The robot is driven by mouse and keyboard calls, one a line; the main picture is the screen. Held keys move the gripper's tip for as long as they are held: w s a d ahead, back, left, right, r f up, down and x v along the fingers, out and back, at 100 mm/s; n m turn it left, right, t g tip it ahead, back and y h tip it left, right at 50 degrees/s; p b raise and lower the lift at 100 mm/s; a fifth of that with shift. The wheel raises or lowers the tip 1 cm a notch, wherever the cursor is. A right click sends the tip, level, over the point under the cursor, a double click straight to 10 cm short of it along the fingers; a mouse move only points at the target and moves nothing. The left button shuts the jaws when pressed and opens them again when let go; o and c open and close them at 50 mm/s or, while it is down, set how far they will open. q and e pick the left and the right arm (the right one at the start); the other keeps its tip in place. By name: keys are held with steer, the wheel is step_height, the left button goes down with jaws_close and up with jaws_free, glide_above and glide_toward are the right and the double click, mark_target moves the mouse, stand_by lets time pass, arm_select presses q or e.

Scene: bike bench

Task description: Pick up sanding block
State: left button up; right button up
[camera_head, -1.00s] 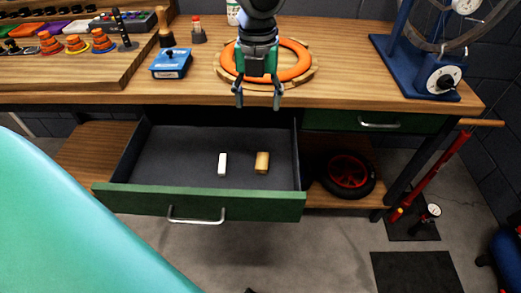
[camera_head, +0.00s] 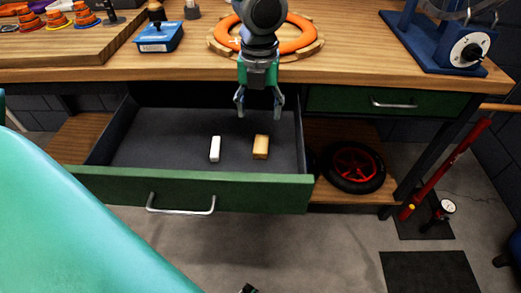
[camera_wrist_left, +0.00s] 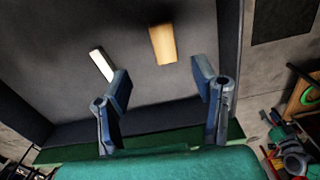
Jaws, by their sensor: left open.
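A tan block (camera_head: 261,147), which looks like the sanding block, lies on the dark floor of the open green drawer (camera_head: 255,193). A white block (camera_head: 214,149) lies to its left. My left gripper (camera_head: 259,113) points down above the back part of the drawer, its fingers apart and empty. In the left wrist view, the tan block (camera_wrist_left: 163,44) lies beyond the open fingertips (camera_wrist_left: 162,82), roughly in line with the gap between them. The white block (camera_wrist_left: 101,64) is near the left finger there. My right gripper is not in view.
The workbench edge (camera_head: 150,72) runs behind the gripper. An orange ring (camera_head: 298,40) and a blue box (camera_head: 158,38) are on the bench. A black and red wheel (camera_head: 353,167) sits on the shelf right of the drawer. The drawer floor around the blocks is clear.

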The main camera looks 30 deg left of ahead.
arm_select(q)
steer(key=b, duration=0.1)
glide_above(261, 143)
step_height(261, 143, down, 5)
steer(key=shift+w, duration=0.15)
steer(key=shift+a+f+b, duration=0.1)
steer(key=shift+f+b, duration=0.4)
step_height(261, 143, down, 4)
steer(key=shift+f+b, duration=0.2)
steer(key=shift+b, duration=1)
steer(key=shift+d+r, duration=0.1)
steer(key=shift+d, duration=0.1)
steer(key=c, duration=1.1)
